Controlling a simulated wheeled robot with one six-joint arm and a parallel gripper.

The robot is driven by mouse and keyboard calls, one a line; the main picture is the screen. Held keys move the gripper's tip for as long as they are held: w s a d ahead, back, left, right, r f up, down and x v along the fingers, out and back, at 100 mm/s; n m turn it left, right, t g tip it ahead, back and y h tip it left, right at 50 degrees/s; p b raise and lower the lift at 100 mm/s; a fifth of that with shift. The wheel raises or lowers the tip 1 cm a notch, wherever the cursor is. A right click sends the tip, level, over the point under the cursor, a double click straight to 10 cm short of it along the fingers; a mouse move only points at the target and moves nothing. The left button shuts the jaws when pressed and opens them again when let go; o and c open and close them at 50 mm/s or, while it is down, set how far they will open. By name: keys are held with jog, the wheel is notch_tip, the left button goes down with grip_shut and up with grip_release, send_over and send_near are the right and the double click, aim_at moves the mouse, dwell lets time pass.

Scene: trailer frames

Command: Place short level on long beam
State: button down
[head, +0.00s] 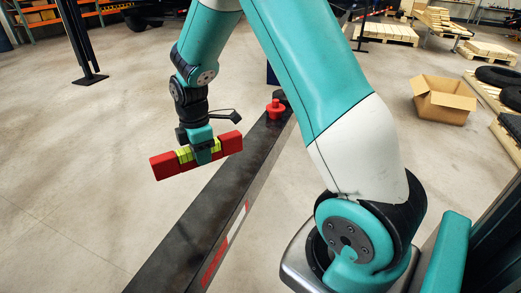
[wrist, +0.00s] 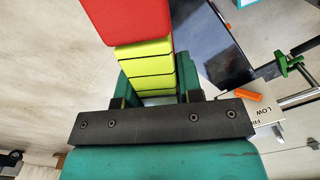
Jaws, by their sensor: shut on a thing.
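The short level (head: 170,165) is a red bar with a yellow-green middle. My gripper (head: 203,150) is shut on its yellow middle and holds it in the air, left of the long beam. The level (wrist: 125,18) also shows in the wrist view, its yellow part between the teal fingers of my gripper (wrist: 150,85). The long beam (head: 205,235) is dark, with a red and white marking on its side, and runs from the bottom of the head view toward the upper middle. My arm hides part of the surroundings of its far end.
A red knob-shaped object (head: 275,109) stands on the beam's far end. An open cardboard box (head: 443,100) is on the floor at right, near pallets (head: 388,33) and tyres. A black post base (head: 90,79) stands at upper left. The floor left of the beam is clear.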

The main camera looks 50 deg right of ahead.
aim_at(212, 206)
jog(key=n+b, duration=0.1)
jog(key=n, duration=0.1)
jog(key=w+d+f+n+b, duration=0.1)
jog(key=n, duration=0.1)
jog(key=shift+w+f+b, duration=0.15)
jog(key=shift+b, duration=0.25)
jog(key=f+n+b, duration=0.1)
jog(key=f, duration=0.5)
jog(key=f+n+b, duration=0.1)
jog(key=f, duration=0.6)
jog(key=f+n+b, duration=0.1)
jog(key=f, duration=0.5)
jog(key=shift+w+d+f+b, duration=0.15)
jog(key=shift+w+d+b, duration=0.1)
jog(key=shift+d+b, duration=0.1)
jog(key=shift+f, duration=0.1)
jog(key=c, duration=0.8)
grip_release()
